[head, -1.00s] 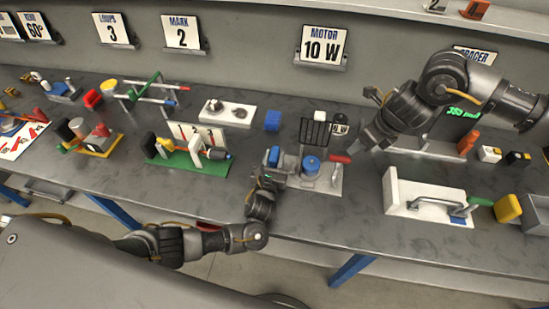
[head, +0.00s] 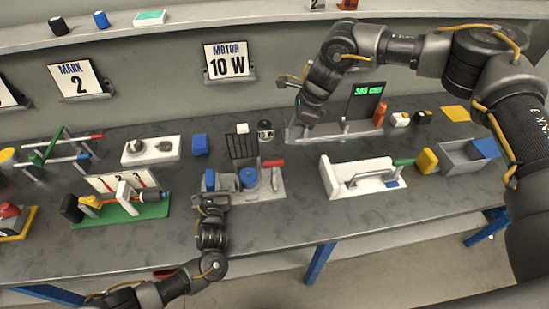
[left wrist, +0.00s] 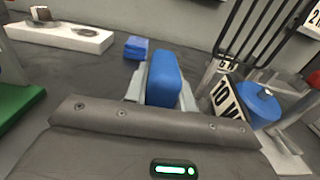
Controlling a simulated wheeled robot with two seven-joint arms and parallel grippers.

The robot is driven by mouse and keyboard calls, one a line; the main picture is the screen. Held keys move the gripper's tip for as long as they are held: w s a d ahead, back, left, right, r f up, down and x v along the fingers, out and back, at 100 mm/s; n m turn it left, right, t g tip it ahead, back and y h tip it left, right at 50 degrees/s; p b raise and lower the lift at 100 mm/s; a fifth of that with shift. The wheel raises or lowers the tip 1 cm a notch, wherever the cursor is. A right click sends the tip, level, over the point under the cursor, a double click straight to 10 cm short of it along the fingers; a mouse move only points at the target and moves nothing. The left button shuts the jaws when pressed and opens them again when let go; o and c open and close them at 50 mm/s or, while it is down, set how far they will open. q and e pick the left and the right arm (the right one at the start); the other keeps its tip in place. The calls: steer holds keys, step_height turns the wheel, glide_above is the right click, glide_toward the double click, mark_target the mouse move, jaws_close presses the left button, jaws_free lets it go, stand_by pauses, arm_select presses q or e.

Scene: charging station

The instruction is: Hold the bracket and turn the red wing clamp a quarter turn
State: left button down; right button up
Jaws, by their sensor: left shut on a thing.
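The red wing clamp (head: 273,163) shows as a short red bar lying roughly crosswise at the right side of a light grey fixture plate (head: 270,190). Next to it on the plate is a round blue knob (head: 248,178), also in the left wrist view (left wrist: 258,103). My left gripper (head: 210,190) is shut on an upright blue block (left wrist: 164,78) at the plate's left end. I cannot tell whether this block is part of the bracket. My right gripper (head: 298,118) is above and to the right of the red clamp, apart from it. Its jaw opening is not clear.
A black wire rack (head: 242,145) stands behind the knob. A loose blue cube (head: 200,144) lies to the left. The bench front below the plate is clear.

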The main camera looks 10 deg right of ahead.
mark_target(274, 161)
steer(key=a+f+n, duration=0.1)
steer(key=f, duration=0.2)
steer(key=a+f, duration=0.2)
steer(key=f, duration=0.2)
steer(key=s+a+f+n, duration=0.1)
steer(key=a+f, duration=0.1)
steer(key=f, duration=0.2)
steer(key=shift+a+n+g+y, duration=0.15)
steer(key=shift+n+g+y, duration=0.15)
steer(key=shift+g+y, duration=0.1)
jaws_close()
